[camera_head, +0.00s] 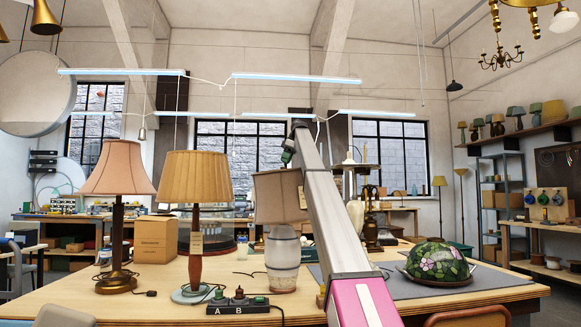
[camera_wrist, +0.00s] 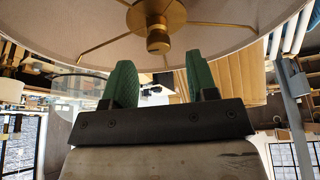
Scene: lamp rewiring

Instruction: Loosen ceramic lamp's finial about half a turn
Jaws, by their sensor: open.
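The ceramic lamp (camera_head: 283,258) stands on the workbench with a white, banded body. Its beige drum shade (camera_head: 275,197) is partly hidden behind my arm and also shows in the wrist view (camera_wrist: 225,45). In the wrist view, the brass finial (camera_wrist: 158,41) sits at the centre of the shade's wire spokes. My gripper (camera_wrist: 161,78) is open, with two green ribbed fingers apart and nothing between them. The finial is in line with the gap, beyond the fingertips. In the head view, my gripper (camera_head: 288,156) is just above the shade's top; the finial cannot be made out there.
A lamp with a pleated tan shade (camera_head: 195,178) and one with a pink shade (camera_head: 118,174) stand to the left. A switch box marked A and B (camera_head: 238,305) lies in front. A stained-glass shade (camera_head: 437,262) rests on the grey mat (camera_head: 480,284) at right.

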